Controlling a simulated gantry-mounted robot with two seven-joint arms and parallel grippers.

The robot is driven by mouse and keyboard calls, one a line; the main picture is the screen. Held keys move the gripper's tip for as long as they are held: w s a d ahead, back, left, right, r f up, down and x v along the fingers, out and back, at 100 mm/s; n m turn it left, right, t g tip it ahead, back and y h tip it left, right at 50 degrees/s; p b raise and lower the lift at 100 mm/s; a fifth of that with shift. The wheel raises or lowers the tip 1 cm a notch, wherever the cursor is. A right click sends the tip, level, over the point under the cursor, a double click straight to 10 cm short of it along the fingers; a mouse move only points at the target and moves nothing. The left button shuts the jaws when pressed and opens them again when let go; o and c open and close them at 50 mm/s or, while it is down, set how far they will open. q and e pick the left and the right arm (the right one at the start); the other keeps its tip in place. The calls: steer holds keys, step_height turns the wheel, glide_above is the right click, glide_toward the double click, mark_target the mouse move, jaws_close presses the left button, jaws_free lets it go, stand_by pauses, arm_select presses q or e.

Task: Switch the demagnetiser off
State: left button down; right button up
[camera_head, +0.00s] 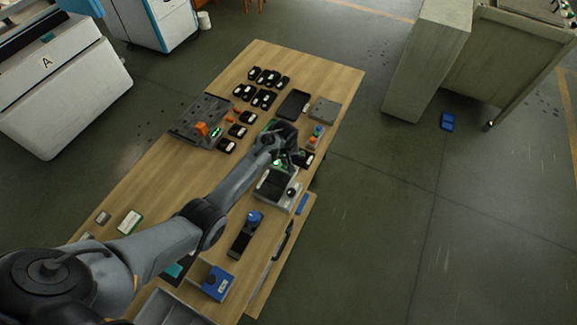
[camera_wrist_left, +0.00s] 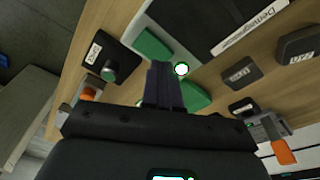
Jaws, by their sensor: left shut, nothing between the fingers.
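The demagnetiser (camera_head: 268,190) is a pale box with a dark top plate on the wooden table, just below my left gripper (camera_head: 287,158) in the head view. In the left wrist view its dark plate (camera_wrist_left: 205,22) carries a white "Demagnetiser" label. A green part (camera_wrist_left: 153,46) shows beside the plate, and another green piece (camera_wrist_left: 195,97) lies past my fingers. A small round lamp (camera_wrist_left: 181,69) is lit. My left gripper (camera_wrist_left: 163,85) is shut and empty, its fingertips over or against the green parts; contact cannot be told. The fingers hide what lies between. My right gripper is out of view.
Several small black labelled blocks (camera_head: 254,74) and a grey fixture with an orange part (camera_head: 202,129) stand further back. A blue-topped device (camera_head: 254,217) and a blue box (camera_head: 217,284) are nearer the front.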

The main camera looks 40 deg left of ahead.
arm_select(q)
steer(key=shift+f, duration=0.35)
stand_by(0.6)
steer(key=shift+f+b, duration=0.55)
steer(key=shift+b, duration=0.05)
steer(key=shift+r, duration=0.15)
step_height(320, 180, up, 7)
steer(key=p, duration=0.8)
stand_by(0.6)
